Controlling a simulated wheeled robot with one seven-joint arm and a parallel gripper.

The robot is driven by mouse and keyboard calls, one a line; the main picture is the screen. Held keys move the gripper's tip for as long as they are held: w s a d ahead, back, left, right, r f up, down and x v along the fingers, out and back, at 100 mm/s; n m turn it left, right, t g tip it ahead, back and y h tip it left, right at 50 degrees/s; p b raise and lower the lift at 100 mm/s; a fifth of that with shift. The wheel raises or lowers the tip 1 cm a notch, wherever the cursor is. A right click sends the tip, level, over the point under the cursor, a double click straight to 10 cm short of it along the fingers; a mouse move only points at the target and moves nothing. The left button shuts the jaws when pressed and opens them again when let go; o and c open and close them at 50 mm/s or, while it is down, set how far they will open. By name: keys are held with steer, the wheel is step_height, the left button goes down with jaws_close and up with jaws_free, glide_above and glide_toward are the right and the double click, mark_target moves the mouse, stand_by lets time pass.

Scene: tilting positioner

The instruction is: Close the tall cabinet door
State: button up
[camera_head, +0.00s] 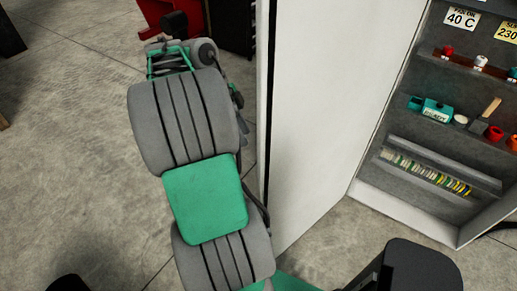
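The tall cabinet (408,205) stands open at the right, with its shelves showing. Its white door (316,105) is swung wide open toward me and fills the middle of the view, its free edge at the left. My arm reaches up the picture on the left side of this edge, close to it. My gripper (172,50) is at the far end of the arm, near the top, left of the door. The arm partly hides it, and its fingers cannot be made out. I cannot tell whether the arm touches the door.
The shelves hold red and white knobs, a teal device (434,110), a brush (487,115) and a row of small coloured items (427,172). A red object (160,12) and a dark unit (228,25) stand behind my arm. Concrete floor (70,130) lies clear at the left.

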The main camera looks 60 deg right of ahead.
steer(key=s+f, duration=0.1)
steer(key=f, duration=0.1)
steer(key=s+d+f+m+b, duration=0.1)
steer(key=s+f, duration=0.1)
steer(key=f, duration=0.1)
steer(key=s+f+m, duration=0.1)
steer(key=s+f, duration=0.1)
steer(key=shift+d+f+b, duration=0.2)
steer(key=shift+f+b, duration=0.05)
steer(key=shift+b, duration=0.05)
steer(key=shift+w, duration=0.1)
jaws_close()
stand_by(1.0)
